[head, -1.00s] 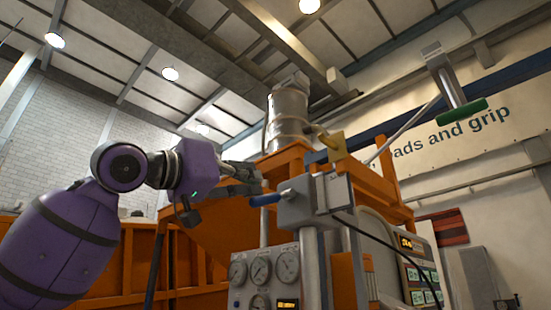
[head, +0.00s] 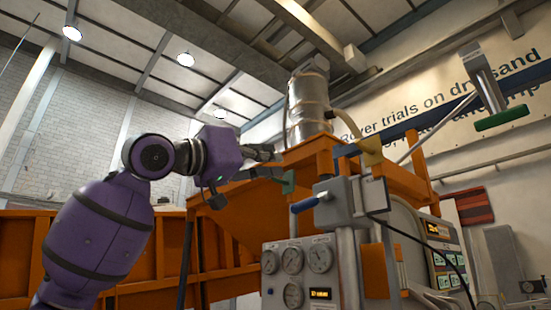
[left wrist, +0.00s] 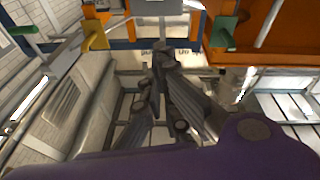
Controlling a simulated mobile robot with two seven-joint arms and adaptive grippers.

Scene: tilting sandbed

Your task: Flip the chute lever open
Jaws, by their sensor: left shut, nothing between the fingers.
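I cannot tell for sure which part is the chute lever. A small green tab (head: 289,182) sits on the orange hopper frame just right of my left gripper; a green tab also shows in the left wrist view (left wrist: 222,32). A yellow lever (head: 370,152) stands on the frame further right, and yellow shows in the left wrist view (left wrist: 95,36). A blue-handled lever (head: 305,205) sticks out of a grey box below. My left gripper (head: 278,161) is shut and empty, left of the green tab, apparently not touching it. My right gripper is out of view.
A metal drum (head: 309,105) stands on the orange hopper frame (head: 245,212). A gauge panel (head: 297,265) is below. A green-handled bar (head: 502,118) reaches in at upper right. A black cable hangs by the grey box (head: 335,210). Open air lies above my left arm.

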